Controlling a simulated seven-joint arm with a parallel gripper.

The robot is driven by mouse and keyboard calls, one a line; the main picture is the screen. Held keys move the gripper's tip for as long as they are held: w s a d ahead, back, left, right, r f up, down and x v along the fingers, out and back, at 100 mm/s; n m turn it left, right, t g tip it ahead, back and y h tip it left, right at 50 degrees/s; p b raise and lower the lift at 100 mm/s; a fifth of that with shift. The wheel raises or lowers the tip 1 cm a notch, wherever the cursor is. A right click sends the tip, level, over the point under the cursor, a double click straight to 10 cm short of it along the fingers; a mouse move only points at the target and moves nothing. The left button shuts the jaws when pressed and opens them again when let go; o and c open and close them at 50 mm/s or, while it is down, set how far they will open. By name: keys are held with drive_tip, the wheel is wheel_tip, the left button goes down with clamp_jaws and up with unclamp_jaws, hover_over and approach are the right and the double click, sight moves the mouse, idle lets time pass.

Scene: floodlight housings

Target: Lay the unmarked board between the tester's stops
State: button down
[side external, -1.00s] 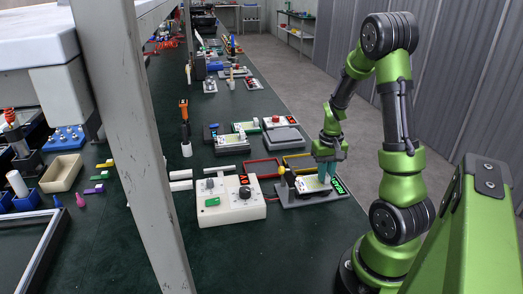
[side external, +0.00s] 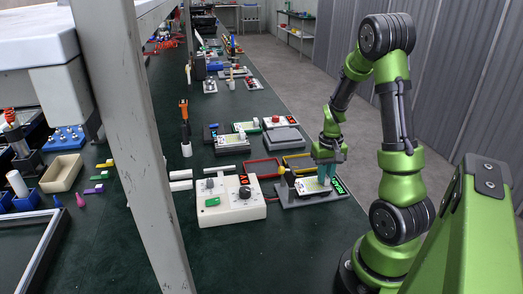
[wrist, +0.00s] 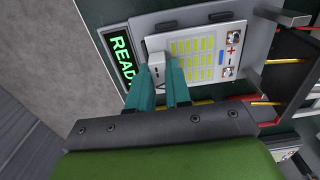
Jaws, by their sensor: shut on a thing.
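In the side view my gripper (side external: 326,178) holds the board (side external: 311,186) at the tester. The grey tester (side external: 286,200) has a lit green display (wrist: 121,52). Two dark tabs, apparently stops, show along the board's upper edge, one at the left (wrist: 165,27). The board lies over the tester bed; I cannot tell if it touches it. The near edge is partly hidden.
A white control box (side external: 230,212) with a dial and red display stands just left of the tester. A metal post (side external: 135,130) crosses the left side.

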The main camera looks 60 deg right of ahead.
drive_tip(key=shift+f, duration=0.4)
drive_tip(key=c, duration=1)
unclamp_jaws()
drive_tip(key=shift+r, duration=0.1)
wheel_tip(320, 180, up, 17)
drive_tip(key=a+r+n+t, duration=0.1)
drive_tip(key=a+t, duration=0.1)
drive_tip(key=a, duration=0.7)
drive_tip(key=a+r+n+t+y, duration=0.1)
drive_tip(key=a+r+n+t, duration=0.1)
drive_tip(key=a, duration=0.7)
drive_tip(key=w+a+r+n+t+y, duration=0.1)
drive_tip(key=a+n+t, duration=0.1)
drive_tip(key=a, duration=0.8)
drive_tip(key=shift+a+r+t, duration=0.1)
drive_tip(key=shift+r+t, duration=0.2)
drive_tip(key=shift+t, duration=0.3)
